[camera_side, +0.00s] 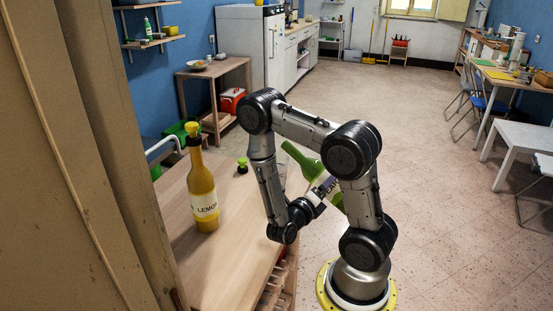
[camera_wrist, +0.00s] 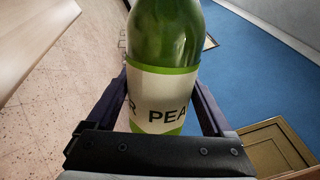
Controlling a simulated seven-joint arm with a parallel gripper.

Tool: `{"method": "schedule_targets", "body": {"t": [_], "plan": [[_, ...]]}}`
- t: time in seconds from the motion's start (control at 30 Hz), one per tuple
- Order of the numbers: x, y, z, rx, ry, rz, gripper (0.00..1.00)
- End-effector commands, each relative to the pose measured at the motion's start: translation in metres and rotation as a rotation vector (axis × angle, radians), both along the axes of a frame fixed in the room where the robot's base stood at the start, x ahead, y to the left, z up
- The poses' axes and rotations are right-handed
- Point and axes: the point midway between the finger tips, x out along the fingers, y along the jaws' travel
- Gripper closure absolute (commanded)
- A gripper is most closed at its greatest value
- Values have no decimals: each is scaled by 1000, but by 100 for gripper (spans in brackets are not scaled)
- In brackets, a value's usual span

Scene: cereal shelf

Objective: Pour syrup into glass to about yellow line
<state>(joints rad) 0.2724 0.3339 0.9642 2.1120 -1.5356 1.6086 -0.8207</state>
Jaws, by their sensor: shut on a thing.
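A green bottle with a white label reading "PEA" and more (camera_wrist: 160,100) is held between the two fingers of my gripper (camera_wrist: 161,88). In the side view the bottle (camera_side: 302,159) is tilted, with its neck up and to the left, partly behind my arm.
A yellow bottle labelled "LEMON" (camera_side: 203,190) stands upright on the wooden table (camera_side: 232,260), left of my arm. The table's front middle is clear.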

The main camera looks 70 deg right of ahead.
Motion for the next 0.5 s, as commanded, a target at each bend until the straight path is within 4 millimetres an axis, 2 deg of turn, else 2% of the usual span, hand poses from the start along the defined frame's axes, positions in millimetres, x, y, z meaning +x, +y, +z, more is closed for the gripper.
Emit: {"method": "schedule_targets", "body": {"t": [0.5], "plan": [[-2, 0, 3, 5, 29, 0, 100]]}}
